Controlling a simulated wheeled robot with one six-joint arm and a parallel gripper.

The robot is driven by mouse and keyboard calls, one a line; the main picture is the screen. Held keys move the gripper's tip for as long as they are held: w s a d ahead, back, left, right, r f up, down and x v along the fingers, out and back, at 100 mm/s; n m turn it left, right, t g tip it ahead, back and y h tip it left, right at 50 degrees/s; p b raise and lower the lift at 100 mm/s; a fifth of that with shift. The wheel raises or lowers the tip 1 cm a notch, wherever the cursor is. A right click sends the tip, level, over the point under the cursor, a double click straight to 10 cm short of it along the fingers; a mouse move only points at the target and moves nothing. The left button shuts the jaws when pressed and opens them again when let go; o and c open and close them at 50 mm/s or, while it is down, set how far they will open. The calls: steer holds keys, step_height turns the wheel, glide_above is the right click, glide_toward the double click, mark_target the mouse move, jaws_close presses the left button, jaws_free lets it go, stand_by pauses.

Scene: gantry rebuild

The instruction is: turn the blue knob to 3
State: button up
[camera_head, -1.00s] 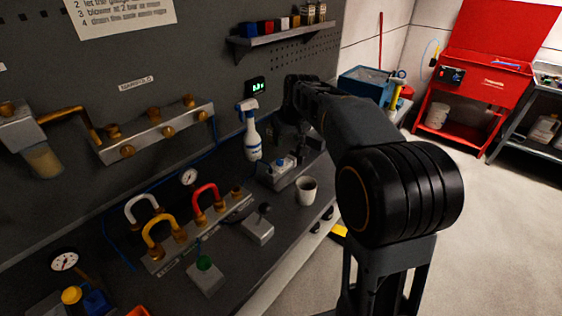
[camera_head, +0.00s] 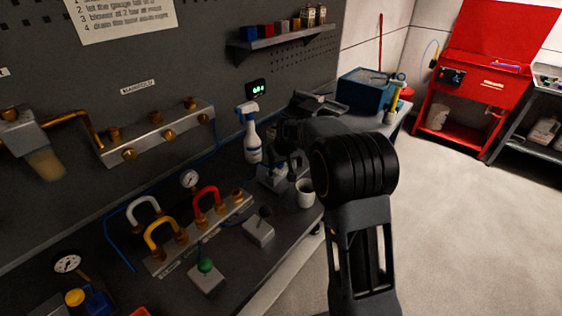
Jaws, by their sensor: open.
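A grey box (camera_head: 267,184) with a small pale, bluish part on top stands on the bench behind the white cup. This part may be the blue knob, but it is too small and too covered to be sure, and no dial numbers can be read. My gripper (camera_head: 290,163) is open, low over this box, with its fingers pointing down. The fingers are dark and partly hidden by my arm, so I cannot tell whether they touch the knob. A small display (camera_head: 257,89) with green digits hangs on the panel above; the digits are not clearly legible.
A spray bottle (camera_head: 250,136) stands just left of my gripper and a white cup (camera_head: 305,193) just in front. A lever box (camera_head: 259,231), a green-knob box (camera_head: 206,277) and a pipe manifold (camera_head: 203,231) lie nearer. A shelf (camera_head: 282,40) hangs above.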

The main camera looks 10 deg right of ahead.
steer(key=shift+c, duration=0.3)
steer(key=c, duration=0.9)
steer(key=shift+f, duration=0.1)
steer(key=shift+o, duration=0.2)
steer(key=n+b, duration=0.1)
steer(key=n+y+b, duration=0.1)
steer(key=n, duration=0.1)
steer(key=shift+w+d+f, duration=0.1)
steer(key=shift+d+f, duration=0.05)
steer(key=n+g+y+b, duration=0.1)
steer(key=n, duration=0.1)
steer(key=shift+n+b, duration=0.3)
steer(key=shift+b, duration=0.1)
steer(key=n+g, duration=0.1)
steer(key=n, duration=0.2)
steer(key=n+y, duration=0.1)
steer(key=n, duration=0.1)
steer(key=shift+w+d+r+n+g+b, duration=0.2)
steer(key=shift+n+g+b, duration=0.1)
steer(key=shift+n+g, duration=0.1)
steer(key=shift+n, duration=0.3)
